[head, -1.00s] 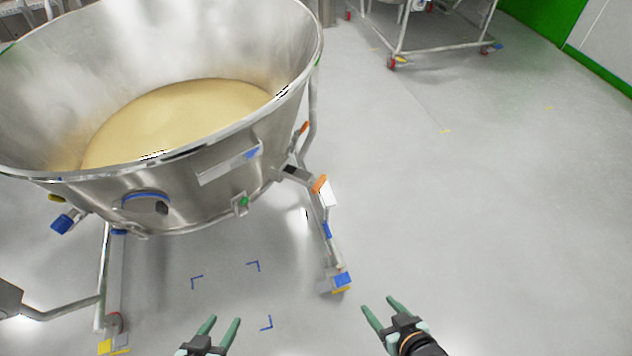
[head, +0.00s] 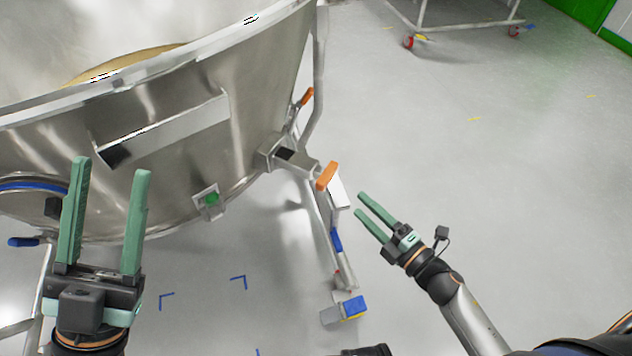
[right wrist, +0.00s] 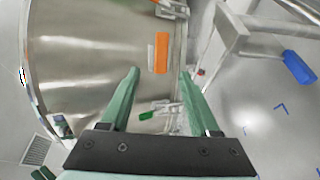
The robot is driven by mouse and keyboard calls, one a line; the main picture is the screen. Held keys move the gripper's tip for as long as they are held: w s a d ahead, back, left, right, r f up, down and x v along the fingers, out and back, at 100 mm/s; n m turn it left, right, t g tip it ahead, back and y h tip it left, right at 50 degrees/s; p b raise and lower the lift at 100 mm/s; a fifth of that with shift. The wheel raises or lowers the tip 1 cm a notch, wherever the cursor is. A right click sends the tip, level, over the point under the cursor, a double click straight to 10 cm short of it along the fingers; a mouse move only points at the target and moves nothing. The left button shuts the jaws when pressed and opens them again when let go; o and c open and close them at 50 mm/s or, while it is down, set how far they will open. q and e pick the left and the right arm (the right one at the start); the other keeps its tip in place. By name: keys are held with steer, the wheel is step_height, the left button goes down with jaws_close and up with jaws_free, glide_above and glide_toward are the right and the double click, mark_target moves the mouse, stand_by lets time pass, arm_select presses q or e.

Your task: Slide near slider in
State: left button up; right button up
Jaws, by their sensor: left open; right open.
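The near slider shows as an orange end (head: 327,175) on a metal bracket (head: 288,158) at the vessel's right side, where it meets the leg. In the right wrist view an orange piece (right wrist: 162,52) stands upright, between and beyond the fingertips; I cannot tell how far out it is pulled. A second orange handle (head: 304,98) is further back on the frame. My right gripper (head: 360,203) is open and empty, a little right of and below the near orange end, apart from it. My left gripper (head: 111,167) is open and empty in front of the vessel wall.
The large steel vessel (head: 190,80) holds pale powder (head: 115,66) and fills the upper left. Its leg ends in a blue and yellow foot (head: 350,307). A wheeled frame (head: 420,22) stands at the back. The floor to the right is clear.

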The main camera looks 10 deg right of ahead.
mark_target(331, 179)
steer(key=b+x, duration=0.1)
steer(key=x, duration=1.1)
steer(key=shift+w+a+f+b, duration=0.15)
steer(key=shift+w+a+b, duration=0.1)
steer(key=shift+w+b, duration=0.15)
steer(key=shift+s, duration=0.1)
jaws_close()
stand_by(0.8)
